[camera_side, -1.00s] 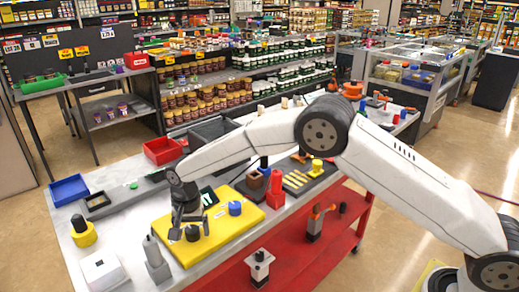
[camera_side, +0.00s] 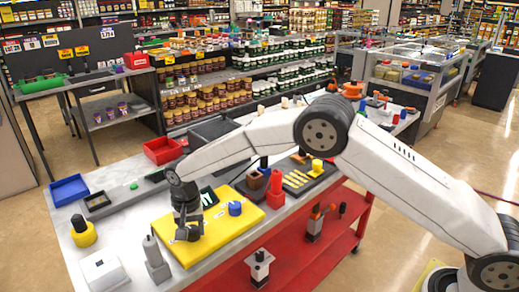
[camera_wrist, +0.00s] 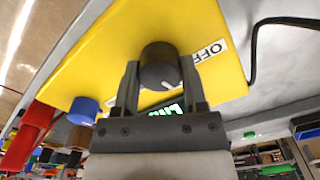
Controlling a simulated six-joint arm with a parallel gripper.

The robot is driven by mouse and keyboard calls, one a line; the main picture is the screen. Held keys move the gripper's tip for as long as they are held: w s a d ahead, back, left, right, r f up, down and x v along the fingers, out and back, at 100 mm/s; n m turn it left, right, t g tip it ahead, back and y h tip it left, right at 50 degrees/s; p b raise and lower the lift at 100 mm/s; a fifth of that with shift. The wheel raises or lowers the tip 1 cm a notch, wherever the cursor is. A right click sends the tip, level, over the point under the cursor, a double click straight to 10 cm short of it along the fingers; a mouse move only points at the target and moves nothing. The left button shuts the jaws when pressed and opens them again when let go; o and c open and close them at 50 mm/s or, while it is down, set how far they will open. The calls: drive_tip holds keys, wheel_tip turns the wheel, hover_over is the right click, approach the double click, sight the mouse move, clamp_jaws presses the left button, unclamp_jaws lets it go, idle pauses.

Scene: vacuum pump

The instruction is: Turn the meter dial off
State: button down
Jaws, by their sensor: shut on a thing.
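The meter is a yellow box (camera_side: 255,218) lying on the white table, also seen in the wrist view (camera_wrist: 112,52). Its black dial (camera_wrist: 160,62) sits between my two fingers in the wrist view, with a small white mark on its rim at the lower right. A white OFF label (camera_wrist: 211,50) is right of the dial. A display with lit green characters (camera_wrist: 166,107) shows partly behind my fingers. A blue knob (camera_side: 235,208) stands on the same box. My gripper (camera_side: 188,230) points down and is shut on the black dial, mostly hiding it in the side view.
A grey tool (camera_side: 156,261) and a white block (camera_side: 104,268) stand left of the meter. A red object (camera_side: 275,188) stands to its right. A black cable (camera_wrist: 262,45) leaves the box. Blue (camera_side: 69,189) and red (camera_side: 163,150) bins sit behind.

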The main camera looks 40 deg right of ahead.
sight(192, 229)
drive_tip(key=n, duration=1)
drive_tip(key=shift+n, duration=0.3)
idle(0.4)
drive_tip(key=shift+c, duration=0.7)
unclamp_jaws()
drive_tip(key=shift+r, duration=3.9)
